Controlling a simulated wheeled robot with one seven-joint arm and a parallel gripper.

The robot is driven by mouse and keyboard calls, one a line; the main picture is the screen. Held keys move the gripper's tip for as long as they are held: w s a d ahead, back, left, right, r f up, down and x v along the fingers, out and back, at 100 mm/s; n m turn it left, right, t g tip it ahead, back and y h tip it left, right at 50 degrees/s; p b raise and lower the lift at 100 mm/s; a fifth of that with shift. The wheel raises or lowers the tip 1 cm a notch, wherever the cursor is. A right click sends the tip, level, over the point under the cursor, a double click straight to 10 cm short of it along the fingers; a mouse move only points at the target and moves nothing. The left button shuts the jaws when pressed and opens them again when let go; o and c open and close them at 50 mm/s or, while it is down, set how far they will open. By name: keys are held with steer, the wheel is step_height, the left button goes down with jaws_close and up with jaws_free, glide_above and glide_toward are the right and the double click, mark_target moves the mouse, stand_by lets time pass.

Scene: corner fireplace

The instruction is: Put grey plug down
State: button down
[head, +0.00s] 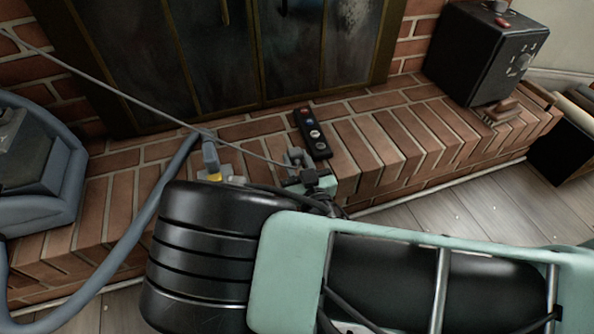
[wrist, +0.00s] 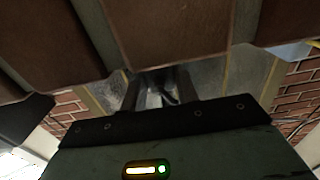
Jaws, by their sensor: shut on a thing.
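My gripper (head: 298,164) is over the brick hearth in front of the fireplace doors, just to the left of a black power strip (head: 312,134). It is shut on the grey plug. The plug is small and mostly hidden by the jaws in the head view; a thin grey cord runs from there to the upper left. In the wrist view, a small grey piece of the plug (wrist: 157,97) shows between the two dark fingers. Whether the plug touches the bricks cannot be told.
A blue-grey vacuum cleaner (head: 62,190) with a curved hose (head: 130,255) is at the left. A black box with a dial (head: 484,52) and a brush (head: 497,111) stand on the hearth (head: 385,130) at the right. Bare bricks lie right of the strip.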

steer(key=shift+f, duration=0.85)
steer(key=shift+f+b, duration=0.2)
steer(key=shift+b, duration=0.1)
steer(key=c, duration=1.1)
jaws_free()
steer(key=shift+o, duration=0.2)
